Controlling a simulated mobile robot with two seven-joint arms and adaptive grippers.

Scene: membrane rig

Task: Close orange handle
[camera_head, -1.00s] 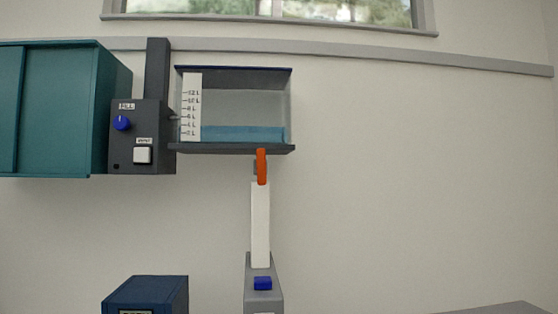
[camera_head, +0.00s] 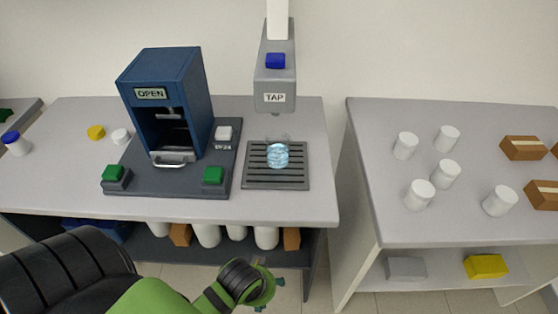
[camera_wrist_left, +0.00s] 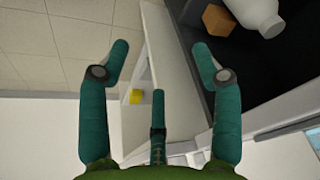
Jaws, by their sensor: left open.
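The orange handle is outside both current views; the white pipe (camera_head: 277,18) above the grey tap unit (camera_head: 275,75) is cut off at the top edge. My left gripper (camera_head: 262,288) is low in front of the bench in the head view, below the tabletop's front edge. In the left wrist view my left gripper (camera_wrist_left: 160,72) shows its fingers spread, open and empty. My right gripper is not in view.
A clear cup of bluish liquid (camera_head: 278,154) stands on the drip tray (camera_head: 255,181) under the tap. A blue machine marked OPEN (camera_head: 190,75) is beside it. White cylinders and brown blocks fill the lower shelf (camera_head: 150,252). A side table (camera_head: 370,130) stands right.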

